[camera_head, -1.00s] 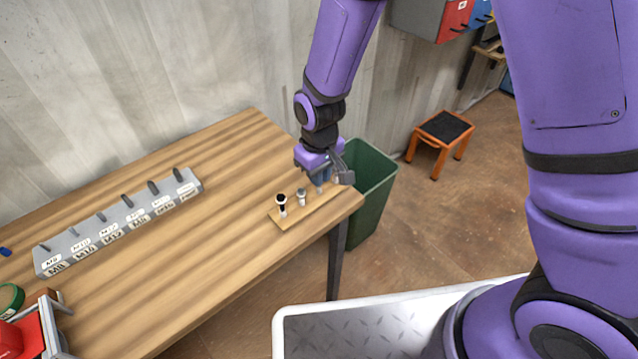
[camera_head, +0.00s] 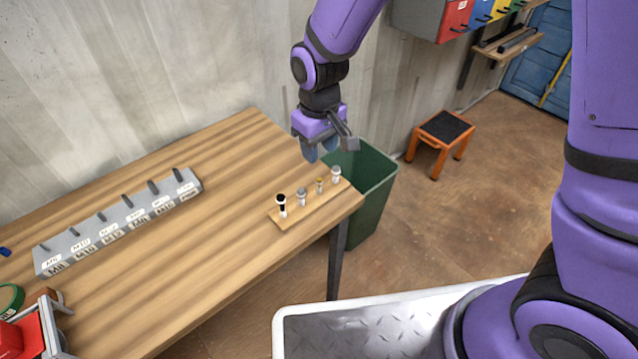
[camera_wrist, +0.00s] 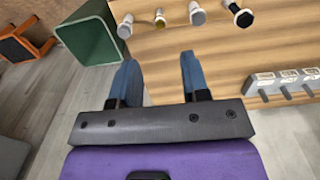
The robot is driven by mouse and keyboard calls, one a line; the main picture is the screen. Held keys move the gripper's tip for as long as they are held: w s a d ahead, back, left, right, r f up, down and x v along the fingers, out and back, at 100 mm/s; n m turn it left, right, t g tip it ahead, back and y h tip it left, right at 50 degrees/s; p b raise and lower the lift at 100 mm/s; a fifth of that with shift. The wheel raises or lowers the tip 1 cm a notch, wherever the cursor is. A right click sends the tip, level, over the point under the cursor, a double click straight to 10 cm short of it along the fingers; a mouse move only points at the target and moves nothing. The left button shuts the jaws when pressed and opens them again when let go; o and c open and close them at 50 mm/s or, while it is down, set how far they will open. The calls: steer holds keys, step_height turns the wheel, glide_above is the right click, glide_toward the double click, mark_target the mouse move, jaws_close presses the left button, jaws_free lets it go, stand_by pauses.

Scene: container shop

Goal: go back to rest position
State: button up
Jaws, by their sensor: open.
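My gripper (camera_head: 318,152) is purple and grey with blue fingertips. It hangs in the air above the right end of the wooden table (camera_head: 225,235), near the wall. In the wrist view its two blue fingers (camera_wrist: 158,78) are apart, with nothing between them. Below it, a small wooden board (camera_head: 310,207) holds several small upright pieces, one with a black top (camera_head: 281,201) and one with a yellowish top (camera_head: 320,184). The fingers are clear of these pieces.
A grey block with pegs and labels (camera_head: 110,231) lies along the table's wall side. A green bin (camera_head: 372,195) stands past the table's right end. An orange stool (camera_head: 440,140) is on the floor. Red items (camera_head: 22,335) sit at lower left. My base's tray is in front.

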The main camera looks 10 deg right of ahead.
steer(key=s+d+r+m+t, duration=0.1)
steer(key=s+d+r+m, duration=0.1)
steer(key=d+r, duration=0.6)
steer(key=s+d+r+m+t, duration=0.1)
steer(key=s+d+r, duration=0.2)
steer(key=d+r, duration=0.55)
steer(key=s+d+r+m+t, duration=0.1)
steer(key=s+d+r+m, duration=0.1)
steer(key=s+d+r, duration=0.2)
steer(key=s+d+r+m+t, duration=0.1)
steer(key=s+d+r, duration=0.3)
steer(key=s, duration=0.5)
steer(key=shift+s+r+m+t, duration=0.3)
steer(key=shift+r+m+t, duration=0.1)
steer(key=shift+r+t, duration=0.3)
steer(key=shift+o, duration=0.2)
steer(key=shift+w, duration=0.1)
